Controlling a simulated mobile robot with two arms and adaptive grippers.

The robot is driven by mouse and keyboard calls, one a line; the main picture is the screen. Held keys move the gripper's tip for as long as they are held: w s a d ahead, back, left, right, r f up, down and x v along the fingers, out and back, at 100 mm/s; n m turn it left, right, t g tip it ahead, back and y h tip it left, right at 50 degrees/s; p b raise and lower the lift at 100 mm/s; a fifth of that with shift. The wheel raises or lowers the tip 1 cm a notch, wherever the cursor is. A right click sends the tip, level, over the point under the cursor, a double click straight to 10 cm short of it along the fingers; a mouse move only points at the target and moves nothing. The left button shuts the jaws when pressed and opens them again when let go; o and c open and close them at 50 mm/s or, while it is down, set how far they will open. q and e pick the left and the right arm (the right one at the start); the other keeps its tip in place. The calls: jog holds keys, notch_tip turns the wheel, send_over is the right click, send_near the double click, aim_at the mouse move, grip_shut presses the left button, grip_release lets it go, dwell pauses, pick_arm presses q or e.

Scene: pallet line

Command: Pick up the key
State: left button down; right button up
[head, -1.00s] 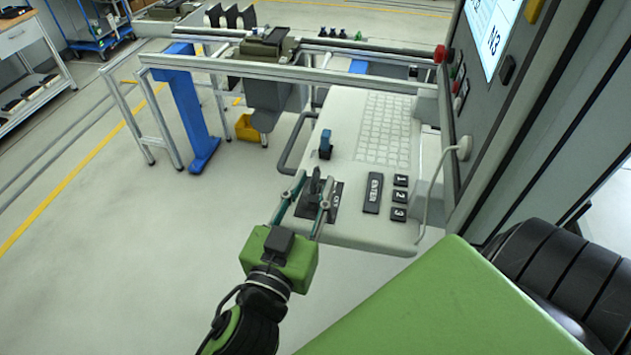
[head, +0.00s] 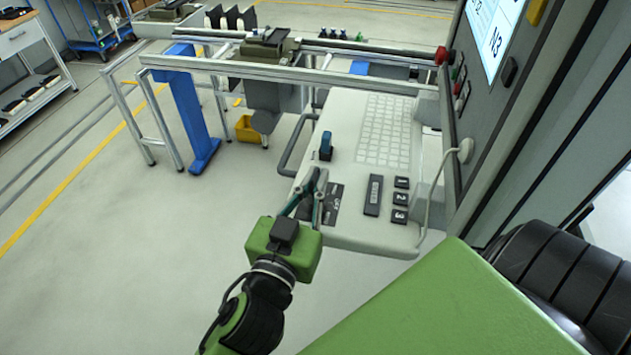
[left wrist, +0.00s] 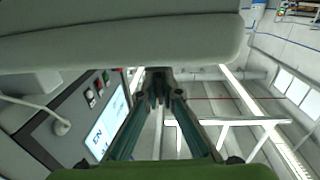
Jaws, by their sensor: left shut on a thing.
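My left gripper (head: 317,178) is shut at the front left of the pale control panel (head: 350,228). Its fingers have come together on the small dark key, which they mostly hide. In the left wrist view the fingers (left wrist: 158,76) meet on a small dark part, the key (left wrist: 158,90). A dark labelled plate (head: 331,204) lies on the panel just below and beside the fingertips. I cannot tell whether the key is clear of the plate. My right gripper is not in view.
A blue upright piece (head: 326,146) stands on the panel just beyond the fingertips. Black numbered buttons (head: 400,199) and an enter key (head: 373,195) are to the right. A grey cabinet (head: 520,110) rises at the right. The floor at left is clear.

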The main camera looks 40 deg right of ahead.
pick_arm(q)
jog(key=shift+r, duration=0.45)
jog(key=w+a+r+b, duration=0.5)
jog(key=w+a+r, duration=0.2)
jog(key=a+r, duration=0.5)
dwell(0.4)
